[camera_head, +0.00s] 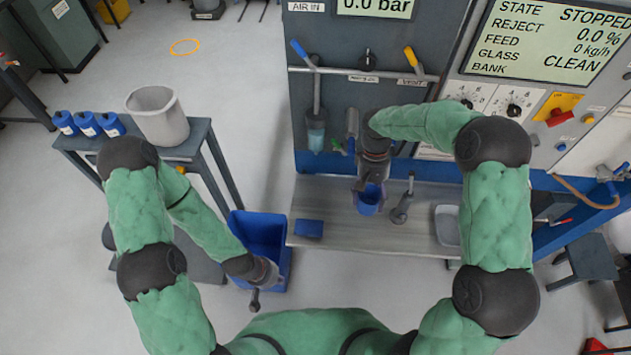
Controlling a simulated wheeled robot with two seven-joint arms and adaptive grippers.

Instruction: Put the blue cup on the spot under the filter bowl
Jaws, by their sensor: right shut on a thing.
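The blue cup (367,205) is in my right gripper (369,186), above the grey shelf (420,232) of the panel. The fingers are shut at its rim and hide part of it. The filter bowl (316,132) hangs on the panel, left of and behind the cup. A flat blue square (309,228) lies on the shelf's left part, below the bowl in the picture and left of the cup. My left gripper (255,299) hangs low by the blue bin, away from the cup; its fingers are too small to read.
A blue bin (244,224) stands left of the shelf. A side table (196,137) holds a grey bucket (158,115) and several blue containers (88,124). A dark-handled tool (401,209) and a pale tray (446,224) are right of the cup.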

